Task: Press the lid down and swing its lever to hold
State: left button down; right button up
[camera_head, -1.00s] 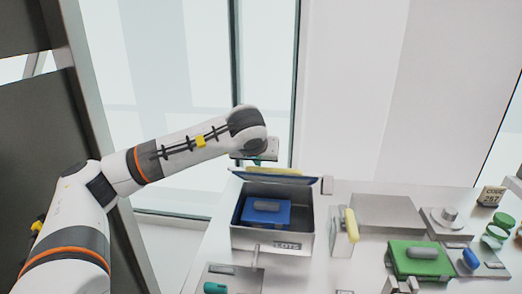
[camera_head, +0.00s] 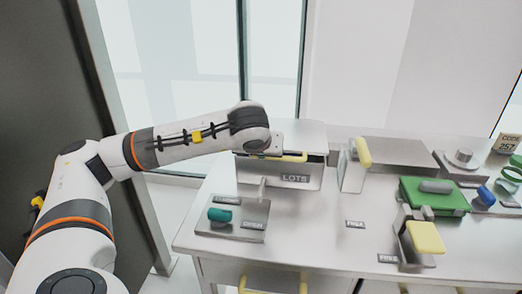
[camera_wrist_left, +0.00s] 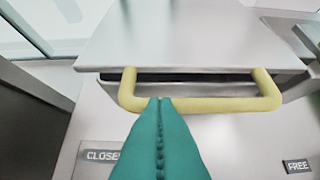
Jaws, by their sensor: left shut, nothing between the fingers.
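The lid (camera_head: 283,135) of the metal box labelled LOTS (camera_head: 310,179) is down over the box. A dark gap shows under the lid's front edge in the left wrist view. The lid's yellow handle (camera_wrist_left: 205,104) spans its front edge. My left gripper (camera_wrist_left: 160,100) has teal fingers, shut and empty, with their tips at the handle's left part; contact is unclear. In the head view its fingers are hidden behind the arm. A yellow-gripped lever (camera_head: 363,152) stands upright on a metal bracket right of the box. The box's contents are hidden.
A plate with a teal knob (camera_head: 220,214) lies in front of the box. A FREE label (camera_head: 355,224) is on the table. A green case (camera_head: 435,197) and another yellow-gripped part (camera_head: 425,238) stand to the right. The table's middle is clear.

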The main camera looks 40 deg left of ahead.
dwell(0.5)
pick_arm(q)
jog(key=s+d, duration=0.5)
jog(key=s, duration=0.3)
jog(key=shift+f, duration=0.15)
jog(key=shift+s+f, duration=0.1)
jog(key=shift+s, duration=0.05)
